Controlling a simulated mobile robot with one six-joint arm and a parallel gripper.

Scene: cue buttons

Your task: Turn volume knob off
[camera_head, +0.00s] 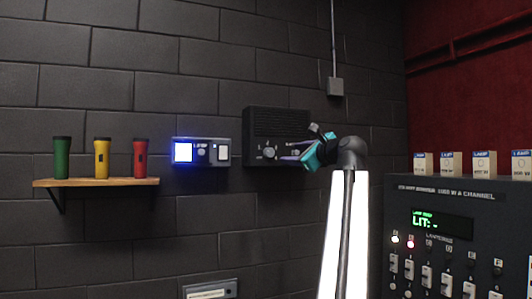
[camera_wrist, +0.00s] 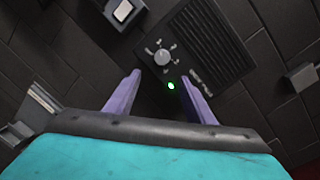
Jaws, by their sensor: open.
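A black speaker box (camera_head: 276,122) with a slotted grille is fixed to the brick wall. Its grey round knob (camera_head: 268,152), with several marks around it, is at the lower left of its face. The wrist view also shows the knob (camera_wrist: 162,57), just beyond the fingertips, with a lit green light (camera_wrist: 172,85) on the box near it. My gripper (camera_wrist: 159,77) is open and empty, its two purple fingers spread and pointing at the box. In the head view my gripper (camera_head: 291,153) is at the box's lower right, right of the knob. Contact with the box cannot be told.
A small panel (camera_head: 212,152) with a glowing blue-white button is left of the box. A wooden shelf (camera_head: 95,183) holds green, yellow and red cylinders. A control console (camera_head: 450,235) with switches and small blocks on top stands at right. A conduit box (camera_head: 335,86) is above right.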

